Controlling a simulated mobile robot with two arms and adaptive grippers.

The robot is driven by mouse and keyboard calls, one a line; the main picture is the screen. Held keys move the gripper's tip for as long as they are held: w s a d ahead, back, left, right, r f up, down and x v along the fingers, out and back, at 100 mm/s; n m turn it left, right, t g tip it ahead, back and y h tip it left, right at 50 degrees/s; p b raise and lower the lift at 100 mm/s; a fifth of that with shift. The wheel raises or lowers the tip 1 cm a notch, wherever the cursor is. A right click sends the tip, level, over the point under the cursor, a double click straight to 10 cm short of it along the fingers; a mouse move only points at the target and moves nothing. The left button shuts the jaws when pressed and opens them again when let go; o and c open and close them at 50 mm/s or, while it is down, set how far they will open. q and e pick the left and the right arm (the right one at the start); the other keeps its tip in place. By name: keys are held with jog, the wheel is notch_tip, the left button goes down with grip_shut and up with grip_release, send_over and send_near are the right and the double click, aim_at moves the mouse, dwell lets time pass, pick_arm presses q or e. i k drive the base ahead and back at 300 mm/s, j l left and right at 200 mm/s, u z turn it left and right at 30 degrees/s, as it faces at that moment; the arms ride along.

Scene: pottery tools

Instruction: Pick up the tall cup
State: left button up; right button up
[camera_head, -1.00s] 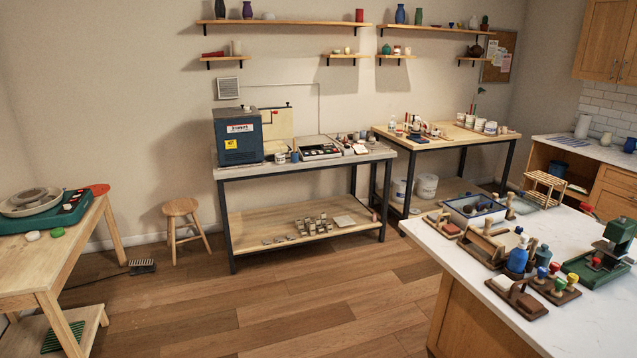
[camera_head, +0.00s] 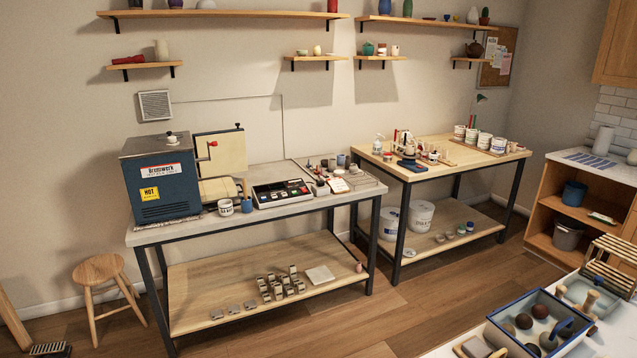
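No tall cup can be picked out with certainty. Small cups, including a pale one (camera_head: 317,50), stand on another small shelf. A white cup with dark marking (camera_head: 225,207) stands on the grey workbench (camera_head: 190,234) in front of the blue kiln. Several white labelled cups (camera_head: 484,141) stand at the back right of the wooden table (camera_head: 420,172). Neither of my grippers is in view.
The blue kiln (camera_head: 165,185) stands on the workbench's left end. A stool (camera_head: 98,268) stands left of the bench. A counter with a blue tray (camera_head: 541,322) fills the lower right corner. Open wooden floor (camera_head: 270,338) lies in front of the bench.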

aim_at(332, 162)
jog(key=i+j, duration=0.1)
jog(key=i, duration=0.35)
jog(key=i+j, duration=0.15)
jog(key=i, duration=0.3)
jog(key=i+j+z, duration=0.1)
jog(key=i, duration=0.35)
jog(key=i+j, duration=0.15)
jog(key=i, duration=0.3)
jog(key=i+l, duration=0.25)
jog(key=i, duration=0.25)
jog(key=i+l+z, duration=0.15)
jog(key=i, duration=0.35)
jog(key=l, duration=0.1)
